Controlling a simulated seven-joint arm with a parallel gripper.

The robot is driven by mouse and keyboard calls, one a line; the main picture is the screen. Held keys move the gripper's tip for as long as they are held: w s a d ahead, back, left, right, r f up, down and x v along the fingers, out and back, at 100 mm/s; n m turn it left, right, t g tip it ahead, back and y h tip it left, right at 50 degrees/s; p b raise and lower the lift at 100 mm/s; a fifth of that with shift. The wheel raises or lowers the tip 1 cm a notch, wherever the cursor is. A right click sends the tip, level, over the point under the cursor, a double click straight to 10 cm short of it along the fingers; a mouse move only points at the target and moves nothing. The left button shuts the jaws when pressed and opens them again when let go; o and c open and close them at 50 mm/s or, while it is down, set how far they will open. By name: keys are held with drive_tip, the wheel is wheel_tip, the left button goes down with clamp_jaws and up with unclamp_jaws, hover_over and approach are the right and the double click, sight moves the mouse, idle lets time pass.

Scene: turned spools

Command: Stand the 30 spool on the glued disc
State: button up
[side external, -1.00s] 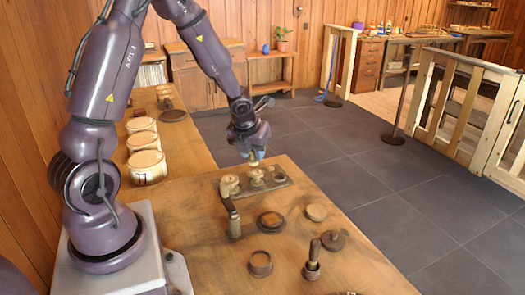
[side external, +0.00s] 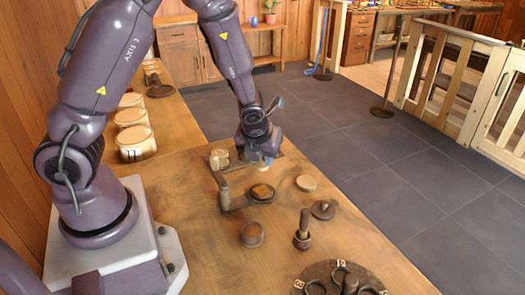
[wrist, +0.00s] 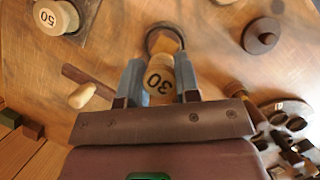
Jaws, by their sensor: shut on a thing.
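My gripper (wrist: 160,88) is shut on the pale wooden spool marked 30 (wrist: 158,74). In the side view my gripper (side external: 268,157) is above the table, beside the dark rack, and the spool is a small, partly hidden pale shape under the fingers. The disc with an amber glued-looking top (side external: 262,191) lies in a dark round rim on the table, nearer the side camera than the gripper. In the wrist view this disc (wrist: 166,43) is just beyond the spool, which covers part of it. The gap in height cannot be told.
A spool marked 50 (wrist: 54,16) stands on the rack.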

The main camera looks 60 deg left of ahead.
sight(261, 170)
drive_tip(key=shift+f, duration=3.05)
drive_tip(key=shift+f, duration=0.75)
idle(0.5)
drive_tip(key=o, duration=1)
drive_tip(key=shift+c, duration=0.2)
drive_tip(key=shift+r, duration=0.1)
drive_tip(key=shift+r, duration=4.15)
